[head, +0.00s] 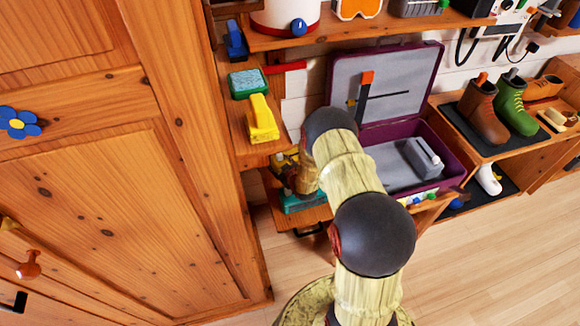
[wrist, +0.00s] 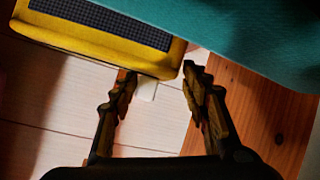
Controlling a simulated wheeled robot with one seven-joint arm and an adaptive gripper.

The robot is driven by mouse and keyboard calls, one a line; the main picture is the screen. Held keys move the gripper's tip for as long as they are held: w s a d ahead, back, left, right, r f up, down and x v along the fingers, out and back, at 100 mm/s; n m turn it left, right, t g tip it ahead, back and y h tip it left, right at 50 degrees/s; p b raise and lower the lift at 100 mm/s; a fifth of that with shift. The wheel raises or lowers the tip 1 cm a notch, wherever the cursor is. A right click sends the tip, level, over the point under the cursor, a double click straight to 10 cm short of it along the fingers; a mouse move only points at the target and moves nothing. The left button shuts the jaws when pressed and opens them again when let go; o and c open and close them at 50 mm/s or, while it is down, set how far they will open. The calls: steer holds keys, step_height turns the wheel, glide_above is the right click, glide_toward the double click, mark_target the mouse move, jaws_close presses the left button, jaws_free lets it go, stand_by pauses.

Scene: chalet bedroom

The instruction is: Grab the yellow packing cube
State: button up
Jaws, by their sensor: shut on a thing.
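The yellow packing cube with a dark mesh top (wrist: 95,38) fills the upper left of the wrist view. In the head view a small part of a yellow thing with a dark top (head: 283,160) shows beside my wrist, in the lower shelf space. My gripper (wrist: 157,72) has its fingertips at the cube's near right corner, one finger under its edge and one beside the corner. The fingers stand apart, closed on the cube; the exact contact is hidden. In the head view my gripper (head: 303,184) is mostly hidden by my arm.
A teal thing (wrist: 255,35) lies close to my right finger; a teal thing (head: 302,203) also shows low on the shelf. Another yellow thing (head: 262,120) sits on the shelf above. An open purple case (head: 455,165) stands to the right. Wooden doors (head: 100,180) flank the left.

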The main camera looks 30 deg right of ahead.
jaws_close()
